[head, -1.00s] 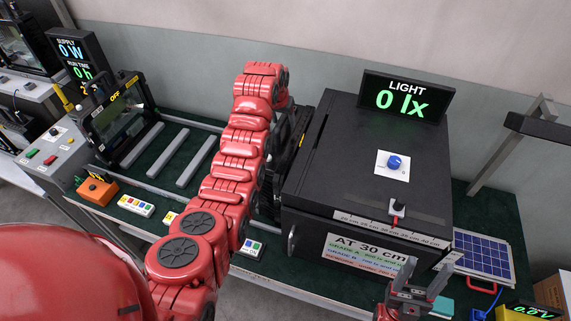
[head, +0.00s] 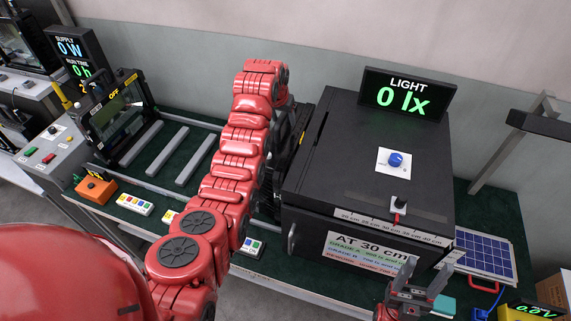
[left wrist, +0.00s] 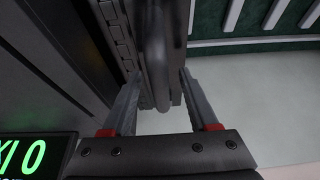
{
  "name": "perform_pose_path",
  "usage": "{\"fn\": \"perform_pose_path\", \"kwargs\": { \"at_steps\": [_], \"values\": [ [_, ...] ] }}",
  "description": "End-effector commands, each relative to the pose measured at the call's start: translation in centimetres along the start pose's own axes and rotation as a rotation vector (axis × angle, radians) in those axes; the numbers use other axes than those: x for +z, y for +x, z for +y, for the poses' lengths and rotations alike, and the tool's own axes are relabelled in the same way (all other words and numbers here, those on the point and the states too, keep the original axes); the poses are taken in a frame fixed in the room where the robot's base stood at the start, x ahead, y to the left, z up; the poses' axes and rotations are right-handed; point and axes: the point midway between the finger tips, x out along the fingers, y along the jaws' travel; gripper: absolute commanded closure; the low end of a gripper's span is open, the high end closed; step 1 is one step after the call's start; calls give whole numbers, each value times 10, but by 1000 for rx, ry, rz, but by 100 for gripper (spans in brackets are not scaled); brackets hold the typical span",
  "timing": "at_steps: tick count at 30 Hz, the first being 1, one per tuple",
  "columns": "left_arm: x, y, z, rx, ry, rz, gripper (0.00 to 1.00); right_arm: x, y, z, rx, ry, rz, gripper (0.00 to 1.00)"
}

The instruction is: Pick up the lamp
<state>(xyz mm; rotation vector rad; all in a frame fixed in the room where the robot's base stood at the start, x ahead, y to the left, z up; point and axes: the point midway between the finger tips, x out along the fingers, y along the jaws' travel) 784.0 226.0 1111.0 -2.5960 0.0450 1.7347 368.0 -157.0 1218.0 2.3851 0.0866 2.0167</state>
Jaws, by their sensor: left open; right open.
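The lamp appears to be the dark ribbed housing with a smooth rounded bar (left wrist: 158,60) in the left wrist view. In the head view, a dark ribbed part (head: 291,135) shows between my left arm and the black box; my arm hides most of it. My left gripper (left wrist: 160,88) is open, with one finger on each side of the bar. I cannot tell whether the fingers touch it. In the head view the left fingers are hidden. My right gripper (head: 426,272) is open and empty in front of the black box.
A black box (head: 340,165) with a LIGHT display (head: 405,97) reading 0 lx stands right of my left arm. A framed unit marked OFF (head: 115,115) stands at left, beside grey rails (head: 168,152). A solar panel (head: 484,255) lies at right.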

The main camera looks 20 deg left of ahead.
Motion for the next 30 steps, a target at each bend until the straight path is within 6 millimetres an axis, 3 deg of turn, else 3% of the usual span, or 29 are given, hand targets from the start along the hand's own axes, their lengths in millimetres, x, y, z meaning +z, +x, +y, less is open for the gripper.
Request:
{"fn": "perform_pose_path", "kwargs": {
  "at_steps": [4, 14, 30],
  "values": [
    [0, 0, 0, 0, 0, 0, 40, 0, 0, 0, 0, 0, 0, 40],
    [0, 0, 0, 0, 0, 0, 100, 0, 0, 0, 0, 0, 0, 40],
    [0, 0, 0, 0, 0, 0, 100, 0, 0, 0, 0, 0, 0, 40]
  ]
}}
